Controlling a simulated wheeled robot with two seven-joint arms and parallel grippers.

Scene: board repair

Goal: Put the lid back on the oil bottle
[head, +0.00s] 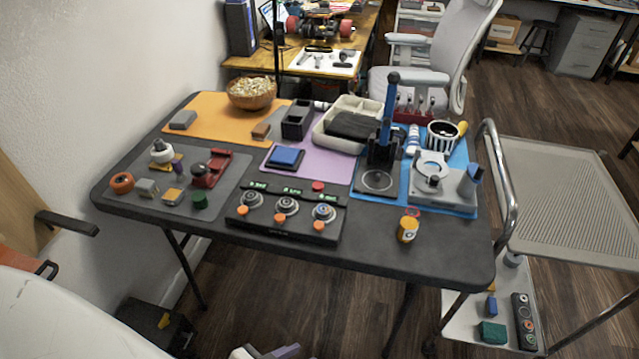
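A small orange-yellow bottle (407,230) with a pale label stands upright near the front right edge of the black table. Its top looks pale, and I cannot tell if it is open. A thin red ring-shaped piece (413,211) lies just behind it; I cannot tell if this is the lid. A small white-and-blue bottle (413,139) stands farther back on the blue mat. I cannot make out clearly which one is the oil bottle.
The black table (370,255) holds a control box with knobs (285,212), a grey mat with several parts on the left, a wooden bowl (252,92) and a microscope-like stand (385,140). A metal cart (570,190) stands at the right. The table's front right corner is clear.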

